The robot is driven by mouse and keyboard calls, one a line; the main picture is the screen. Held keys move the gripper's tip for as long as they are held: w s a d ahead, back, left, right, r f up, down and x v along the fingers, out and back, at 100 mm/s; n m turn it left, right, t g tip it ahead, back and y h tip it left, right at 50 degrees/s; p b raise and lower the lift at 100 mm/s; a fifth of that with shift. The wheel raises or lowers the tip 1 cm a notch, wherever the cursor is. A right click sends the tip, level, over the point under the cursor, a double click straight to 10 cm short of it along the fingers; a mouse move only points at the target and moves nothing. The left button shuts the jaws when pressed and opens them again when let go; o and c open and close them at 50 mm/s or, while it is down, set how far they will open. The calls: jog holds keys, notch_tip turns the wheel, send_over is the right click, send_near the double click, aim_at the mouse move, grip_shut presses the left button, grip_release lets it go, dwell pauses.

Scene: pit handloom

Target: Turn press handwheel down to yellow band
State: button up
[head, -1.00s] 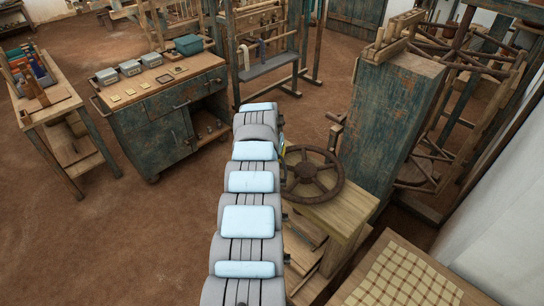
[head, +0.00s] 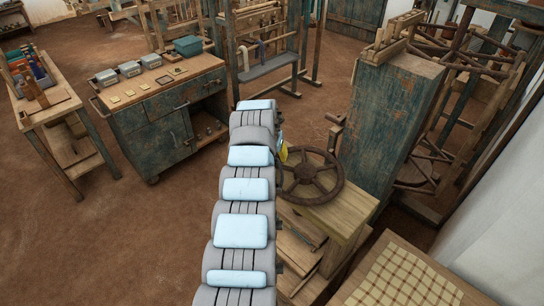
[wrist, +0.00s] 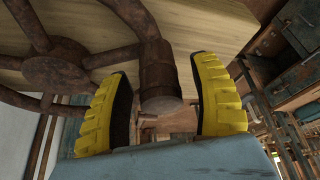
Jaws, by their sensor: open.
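The brown, rusty spoked handwheel (head: 309,176) lies nearly flat above a pale wooden press top (head: 338,213), right of my arm in the head view. In the wrist view its hub (wrist: 53,70) is at left, and a stubby rusty handle (wrist: 160,92) sticks out from its rim. My gripper (wrist: 159,84) is open, its yellow ribbed fingers on either side of this handle, with gaps showing. In the head view only a bit of yellow finger (head: 283,154) shows by the rim's left edge. I cannot make out a yellow band on the press.
A tall worn blue-green post (head: 390,125) stands close behind the wheel. A table with checked cloth (head: 405,280) is at lower right. A cabinet (head: 160,110) with grey boxes stands at left. Brown floor left of my arm is free.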

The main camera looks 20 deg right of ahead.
jog(key=v, duration=1)
jog(key=shift+f, duration=0.15)
dwell(0.4)
